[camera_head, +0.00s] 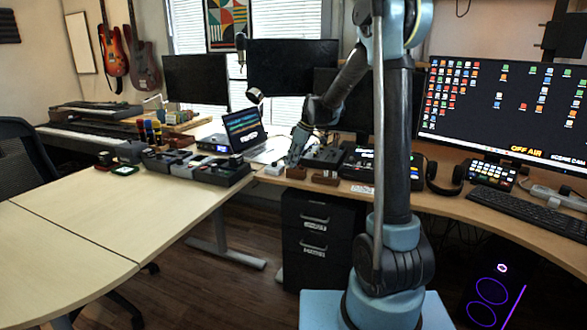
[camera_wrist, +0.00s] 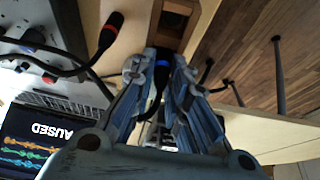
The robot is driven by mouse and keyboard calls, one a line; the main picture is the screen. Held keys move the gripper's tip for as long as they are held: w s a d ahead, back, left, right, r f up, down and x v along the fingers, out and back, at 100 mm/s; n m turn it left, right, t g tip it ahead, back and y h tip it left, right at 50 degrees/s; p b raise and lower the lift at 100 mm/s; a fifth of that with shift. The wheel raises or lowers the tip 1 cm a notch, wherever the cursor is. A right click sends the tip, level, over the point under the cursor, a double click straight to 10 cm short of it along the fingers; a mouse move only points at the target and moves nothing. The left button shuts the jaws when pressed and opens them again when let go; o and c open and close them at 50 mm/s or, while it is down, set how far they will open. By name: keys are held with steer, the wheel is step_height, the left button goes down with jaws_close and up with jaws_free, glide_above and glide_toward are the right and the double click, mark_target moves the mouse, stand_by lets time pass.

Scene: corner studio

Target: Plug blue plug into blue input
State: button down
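In the wrist view, my gripper (camera_wrist: 164,58) has its two fingers close on either side of a black plug with a blue ring, the blue plug (camera_wrist: 162,64). It looks shut on the plug, whose dark cable curves back between the fingers. The plug's far end is partly hidden. In the head view, my gripper (camera_head: 294,160) is low over the desk, beside small brown wooden blocks (camera_head: 297,173). A wooden block with a dark recess (camera_wrist: 175,20) lies just beyond the fingertips in the wrist view. I cannot make out a blue input.
A black plug with a red ring (camera_wrist: 108,35) and its cable lie left of my gripper. The laptop (camera_head: 245,132) stands left of it on the desk (camera_head: 450,203). Black equipment (camera_head: 360,160) is close on the right. The desk's front edge is near the wooden blocks.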

step_height(320, 180, up, 10)
stand_by(0.8)
steer(key=w+d, duration=0.1)
steer(key=d, duration=1.1)
steer(key=w+d+f, duration=0.1)
steer(key=w+d, duration=0.1)
steer(key=d, duration=1)
steer(key=shift+w+d, duration=0.3)
steer(key=shift+d, duration=0.05)
steer(key=shift+d, duration=0.1)
